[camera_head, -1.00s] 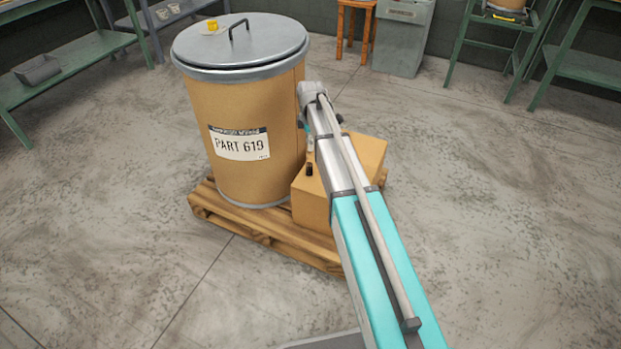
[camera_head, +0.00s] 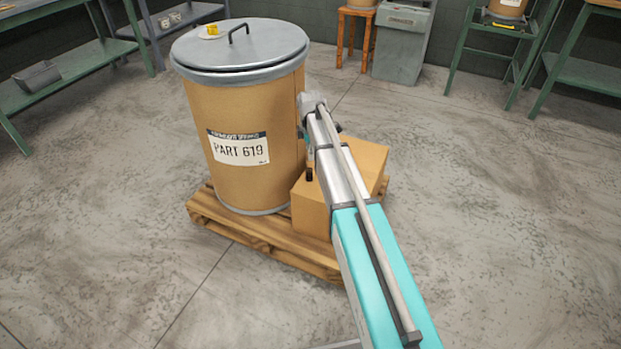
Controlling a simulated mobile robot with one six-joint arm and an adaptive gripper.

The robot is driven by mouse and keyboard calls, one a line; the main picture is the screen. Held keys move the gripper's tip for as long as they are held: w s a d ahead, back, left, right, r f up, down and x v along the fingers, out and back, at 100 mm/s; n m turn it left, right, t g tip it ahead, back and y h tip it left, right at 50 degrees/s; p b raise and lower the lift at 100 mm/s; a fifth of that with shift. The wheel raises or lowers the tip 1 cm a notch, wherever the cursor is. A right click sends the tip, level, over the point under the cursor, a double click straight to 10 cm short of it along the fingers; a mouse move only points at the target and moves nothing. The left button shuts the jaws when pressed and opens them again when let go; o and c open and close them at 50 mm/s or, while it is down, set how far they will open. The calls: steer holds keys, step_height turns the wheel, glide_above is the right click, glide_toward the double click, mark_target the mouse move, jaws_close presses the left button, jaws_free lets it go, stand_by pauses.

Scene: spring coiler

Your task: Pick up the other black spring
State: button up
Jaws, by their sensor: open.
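My arm reaches forward from the bottom right to the right side of the big tan drum (camera_head: 232,180), above a cardboard box (camera_head: 355,165). My gripper (camera_head: 309,172) hangs at the arm's far end, between the drum and the box; only a small dark part of it shows beside the arm. It is open. I cannot make out a black spring anywhere; the top of the box is partly hidden behind my arm.
The drum, labelled PART 619, and the box stand on a wooden pallet (camera_head: 265,238). A yellow item (camera_head: 212,29) lies on the drum's grey lid (camera_head: 265,50). Green benches (camera_head: 90,52) stand at left and right, a grey bin (camera_head: 402,45) at the back. Open floor surrounds the pallet.

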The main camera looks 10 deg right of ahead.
mark_target(309, 170)
steer(key=shift+f+b, duration=3.1)
steer(key=shift+f, duration=0.35)
steer(key=shift+w+f, duration=0.1)
steer(key=f+b, duration=0.2)
steer(key=b, duration=0.1)
steer(key=shift+w+a+f, duration=0.1)
steer(key=shift+w+f, duration=0.15)
steer(key=shift+f, duration=0.15)
steer(key=shift+f+b, duration=1.1)
jaws_close()
steer(key=shift+r, duration=0.25)
